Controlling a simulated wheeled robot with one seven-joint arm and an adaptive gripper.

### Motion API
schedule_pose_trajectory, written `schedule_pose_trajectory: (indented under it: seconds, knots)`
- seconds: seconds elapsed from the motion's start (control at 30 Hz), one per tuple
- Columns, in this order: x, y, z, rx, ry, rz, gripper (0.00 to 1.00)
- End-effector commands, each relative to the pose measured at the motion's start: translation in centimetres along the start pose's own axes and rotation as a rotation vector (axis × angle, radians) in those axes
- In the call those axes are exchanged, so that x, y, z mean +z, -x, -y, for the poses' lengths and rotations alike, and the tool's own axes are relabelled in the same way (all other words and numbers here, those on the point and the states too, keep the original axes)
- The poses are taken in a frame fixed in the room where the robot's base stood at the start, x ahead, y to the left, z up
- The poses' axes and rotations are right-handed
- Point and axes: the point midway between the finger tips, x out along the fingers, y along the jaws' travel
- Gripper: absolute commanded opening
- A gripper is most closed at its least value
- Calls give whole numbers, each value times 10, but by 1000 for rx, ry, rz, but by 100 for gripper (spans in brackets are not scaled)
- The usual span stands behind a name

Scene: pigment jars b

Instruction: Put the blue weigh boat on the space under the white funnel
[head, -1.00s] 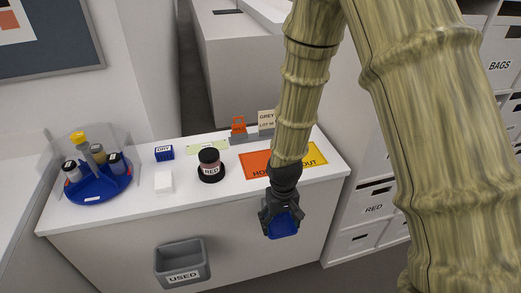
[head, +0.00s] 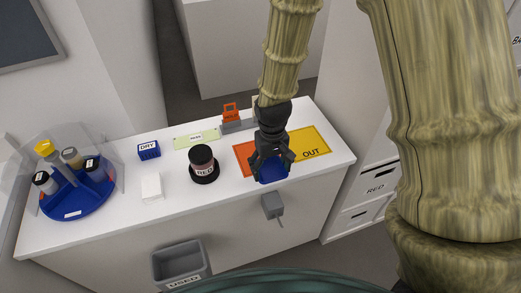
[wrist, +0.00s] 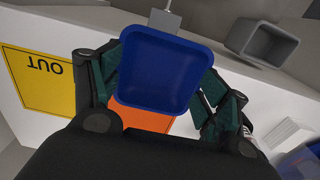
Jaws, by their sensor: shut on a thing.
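My gripper (head: 270,163) is shut on the blue weigh boat (head: 272,173). It holds the boat above the front part of the counter, in front of the orange and yellow mats. In the wrist view the boat (wrist: 160,72) is a square blue tray with rounded corners, between the dark green fingers. It looks empty and hides part of the orange mat. I cannot make out a white funnel or the space under it in either view.
The yellow OUT mat (head: 312,143) lies at right. A grey USED bin (head: 180,262) hangs in front.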

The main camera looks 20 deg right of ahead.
Motion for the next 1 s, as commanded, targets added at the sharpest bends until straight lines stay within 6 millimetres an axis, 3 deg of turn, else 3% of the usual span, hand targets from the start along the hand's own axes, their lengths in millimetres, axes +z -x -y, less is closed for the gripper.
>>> schedule_pose_trajectory:
  seconds: [0.3, 0.43, 0.77, 1.0]
  knots:
    - [-65, -4, -2, 0, 1, -1, 66]
    - [-82, -6, -2, 0, 2, 1, 66]
    - [-91, -15, -2, 0, 3, 2, 66]
    - [-91, -36, -3, 1, 3, 3, 66]
